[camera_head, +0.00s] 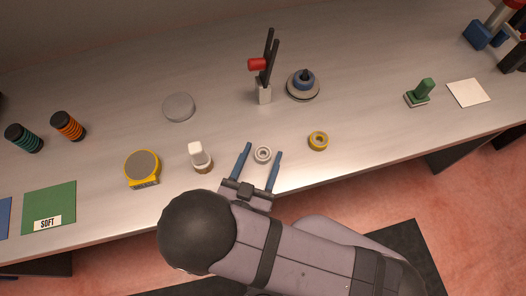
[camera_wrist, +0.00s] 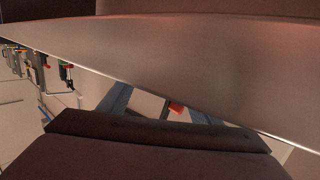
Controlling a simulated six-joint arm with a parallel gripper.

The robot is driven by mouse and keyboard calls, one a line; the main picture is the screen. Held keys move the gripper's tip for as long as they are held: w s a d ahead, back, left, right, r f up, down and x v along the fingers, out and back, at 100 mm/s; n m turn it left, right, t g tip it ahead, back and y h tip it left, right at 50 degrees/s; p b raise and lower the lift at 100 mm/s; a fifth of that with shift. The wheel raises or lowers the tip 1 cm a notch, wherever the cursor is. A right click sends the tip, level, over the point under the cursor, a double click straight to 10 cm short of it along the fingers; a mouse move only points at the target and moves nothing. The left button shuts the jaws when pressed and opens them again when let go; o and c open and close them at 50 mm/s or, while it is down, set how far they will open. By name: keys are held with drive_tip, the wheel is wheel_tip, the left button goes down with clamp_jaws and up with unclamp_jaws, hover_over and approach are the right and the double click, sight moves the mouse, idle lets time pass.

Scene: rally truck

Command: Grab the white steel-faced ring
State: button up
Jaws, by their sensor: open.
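The white ring (camera_head: 263,155) lies flat on the steel bench near its front edge, with a grey face around a small centre hole. My gripper (camera_head: 262,150) is open, its two blue fingers on either side of the ring in the head view, apart from it. I cannot tell how high the fingers are above the bench. A yellow ring (camera_head: 318,141) of similar size lies just right of the right finger. The wrist view shows neither ring clearly.
A white-topped brush or stamp (camera_head: 200,156) and a yellow round gauge (camera_head: 143,168) stand to the left. A grey disc (camera_head: 179,107), a holder with dark rods (camera_head: 264,92) and a blue-hubbed disc (camera_head: 303,84) lie behind. A green stamp (camera_head: 419,93) is right. The bench (camera_head: 360,100) is clear between.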

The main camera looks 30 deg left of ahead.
drive_tip(key=shift+x, duration=0.75)
drive_tip(key=c, duration=1.2)
drive_tip(key=shift+r, duration=0.2)
drive_tip(key=shift+r, duration=4.8)
